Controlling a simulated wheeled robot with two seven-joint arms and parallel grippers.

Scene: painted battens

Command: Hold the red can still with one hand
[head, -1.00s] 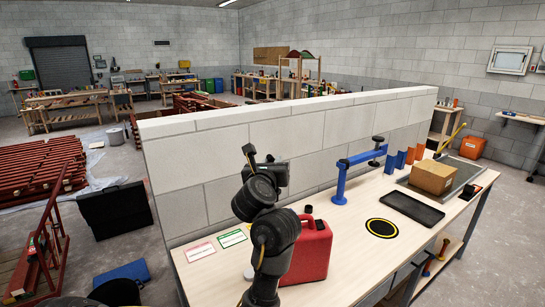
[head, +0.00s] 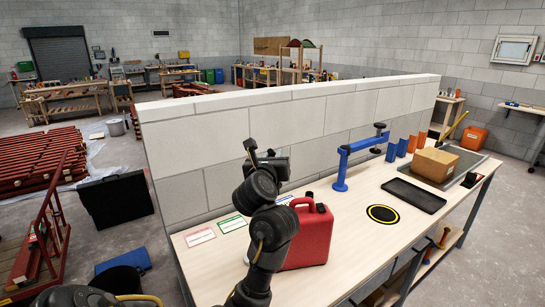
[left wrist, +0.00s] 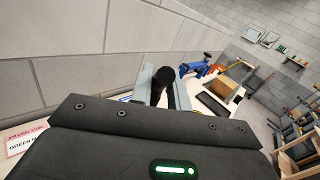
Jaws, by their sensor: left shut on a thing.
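The red can (head: 309,240) stands upright on the workbench in the head view, its handle on top, its left side hidden behind my left arm. My left gripper (head: 272,158) is above and behind the can's left side, near the block wall. In the left wrist view, my left gripper (left wrist: 162,92) has its grey fingers around a black, round-ended thing (left wrist: 161,80). I cannot tell whether this belongs to the can. The can's red body does not show in the left wrist view. My right gripper is not in view.
The block wall (head: 290,125) runs close behind the workbench (head: 350,215). Label cards (head: 200,236) lie left of the can. Bare bench lies right of the can.

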